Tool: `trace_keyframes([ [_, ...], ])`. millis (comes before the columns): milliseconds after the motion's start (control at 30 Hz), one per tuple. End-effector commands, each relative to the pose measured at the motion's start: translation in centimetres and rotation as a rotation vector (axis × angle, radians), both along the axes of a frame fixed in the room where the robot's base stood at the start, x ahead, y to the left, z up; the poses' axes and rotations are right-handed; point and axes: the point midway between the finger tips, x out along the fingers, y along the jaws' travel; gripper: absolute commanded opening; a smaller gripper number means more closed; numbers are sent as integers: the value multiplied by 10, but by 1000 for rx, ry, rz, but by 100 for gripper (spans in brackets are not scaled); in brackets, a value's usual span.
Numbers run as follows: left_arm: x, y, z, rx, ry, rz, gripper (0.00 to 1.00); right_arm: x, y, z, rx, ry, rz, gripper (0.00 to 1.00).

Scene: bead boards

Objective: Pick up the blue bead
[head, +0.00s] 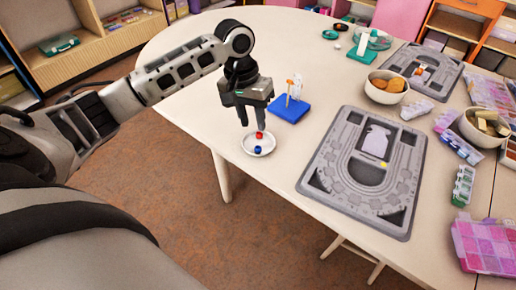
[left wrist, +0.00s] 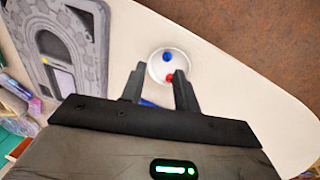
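The blue bead (head: 257,149) lies in a small white dish (head: 247,151) near the table edge, beside a red bead (head: 259,134). My left gripper (head: 252,125) points down above the dish, its fingers apart with nothing between them. In the left wrist view the blue bead (left wrist: 167,57) sits beyond the fingertips, and the red bead (left wrist: 169,78) is nearer to the gripper (left wrist: 158,80), close to one finger. I cannot tell whether that finger touches the red bead. My right gripper is not in view.
A grey bead board (head: 338,205) lies right of the dish, with a yellow bead (head: 383,165) on it. A blue block (head: 289,108) with a small stand is behind the dish. Bowls (head: 386,96) and bead boxes (head: 482,245) fill the right side. The table edge is close to the dish.

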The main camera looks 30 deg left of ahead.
Motion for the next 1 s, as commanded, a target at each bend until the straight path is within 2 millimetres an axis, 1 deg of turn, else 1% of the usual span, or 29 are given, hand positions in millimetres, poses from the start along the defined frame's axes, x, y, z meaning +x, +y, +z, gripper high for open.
trace_keyframes([
  [33, 7, 15, 15, -4, 5, 51, 31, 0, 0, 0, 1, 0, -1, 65],
  [100, 12, 26, 29, -18, 14, 102, 31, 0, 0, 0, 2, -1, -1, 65],
  [167, 14, 31, 34, -27, 20, 128, 31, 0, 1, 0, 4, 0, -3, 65],
  [233, 15, 33, 32, -34, 25, 143, 31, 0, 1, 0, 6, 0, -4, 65],
  [267, 15, 32, 29, -36, 26, 145, 31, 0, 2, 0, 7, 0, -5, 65],
  [367, 15, 29, 9, -35, 29, 145, 31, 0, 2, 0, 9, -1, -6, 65],
  [500, 17, 23, -21, -35, 26, 142, 31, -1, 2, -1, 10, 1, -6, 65],
  [633, 19, 18, -46, -36, 25, 142, 31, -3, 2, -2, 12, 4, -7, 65],
  [700, 20, 16, -55, -35, 24, 142, 31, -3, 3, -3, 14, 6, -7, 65],
  [933, 21, 13, -70, -36, 22, 142, 31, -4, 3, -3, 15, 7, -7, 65],
  [1000, 22, 12, -79, -35, 24, 141, 31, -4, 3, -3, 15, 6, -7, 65],
])
